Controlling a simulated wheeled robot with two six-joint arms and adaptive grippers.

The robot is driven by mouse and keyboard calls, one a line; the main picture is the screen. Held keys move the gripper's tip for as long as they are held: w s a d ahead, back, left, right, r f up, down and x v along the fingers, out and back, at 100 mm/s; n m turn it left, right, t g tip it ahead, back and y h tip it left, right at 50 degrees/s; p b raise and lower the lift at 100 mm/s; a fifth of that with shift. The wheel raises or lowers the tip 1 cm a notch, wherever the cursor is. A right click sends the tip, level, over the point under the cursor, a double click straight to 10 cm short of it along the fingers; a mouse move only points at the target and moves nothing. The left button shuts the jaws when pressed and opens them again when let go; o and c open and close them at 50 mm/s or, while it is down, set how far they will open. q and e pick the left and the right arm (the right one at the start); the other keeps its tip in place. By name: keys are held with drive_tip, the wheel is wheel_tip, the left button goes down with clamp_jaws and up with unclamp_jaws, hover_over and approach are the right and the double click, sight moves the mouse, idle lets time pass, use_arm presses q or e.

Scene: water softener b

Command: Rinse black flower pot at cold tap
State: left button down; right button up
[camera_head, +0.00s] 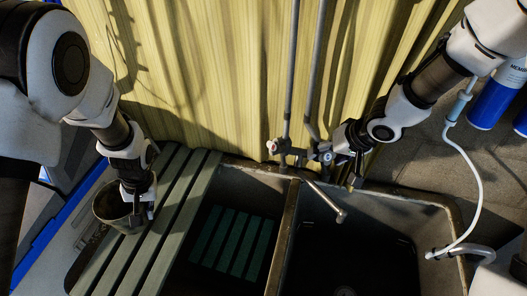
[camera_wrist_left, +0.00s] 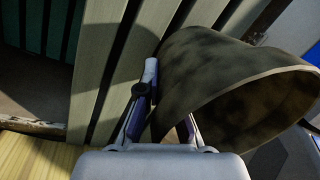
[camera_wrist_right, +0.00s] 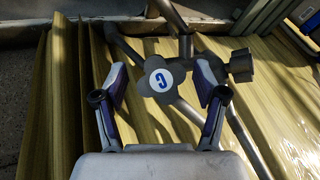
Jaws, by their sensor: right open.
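The black flower pot (camera_head: 113,207), a dark grey-brown tapered pot, is over the left part of the slatted board, its mouth facing up in the head view. It fills the right of the left wrist view (camera_wrist_left: 225,80). My left gripper (camera_head: 139,208) is shut on the pot's wall at its right side; the pot hides part of one finger. The cold tap (camera_head: 327,157) is at the wall behind the sinks; its knob shows a blue C in the right wrist view (camera_wrist_right: 160,79). My right gripper (camera_wrist_right: 160,85) is open, a finger on each side of the knob; contact is unclear.
A spout (camera_head: 325,200) reaches over the divider toward the right basin (camera_head: 375,230). The left basin (camera_head: 215,205) holds a green slatted rack (camera_head: 230,240). Another tap (camera_head: 273,146) sits left of the cold tap. A white hose (camera_head: 480,190) hangs at the right.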

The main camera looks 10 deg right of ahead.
use_arm(q)
drive_tip(key=shift+s+a+r, duration=0.15)
drive_tip(key=shift+s, duration=0.1)
use_arm(e)
drive_tip(key=shift+s+a+r, duration=0.15)
drive_tip(key=shift+s+r, duration=0.05)
drive_tip(key=shift+s, duration=0.1)
use_arm(q)
drive_tip(key=shift+w, duration=0.15)
use_arm(e)
drive_tip(key=shift+w+f, duration=0.1)
drive_tip(key=shift+w, duration=0.05)
drive_tip(key=c, duration=1.1)
use_arm(q)
wheel_tip(320, 180, down, 3)
drive_tip(key=shift+r+b, duration=0.2)
drive_tip(key=shift+b, duration=1.05)
use_arm(e)
drive_tip(key=shift+w+f+n+h, duration=0.1)
drive_tip(key=shift+f+n+h, duration=0.15)
drive_tip(key=shift+n+h, duration=0.65)
drive_tip(key=shift+c, duration=0.2)
use_arm(q)
drive_tip(key=shift+f, duration=0.15)
use_arm(e)
drive_tip(key=shift+r, duration=0.3)
drive_tip(key=o, duration=1.1)
drive_tip(key=shift+o, duration=0.2)
use_arm(q)
drive_tip(key=shift+r, duration=0.25)
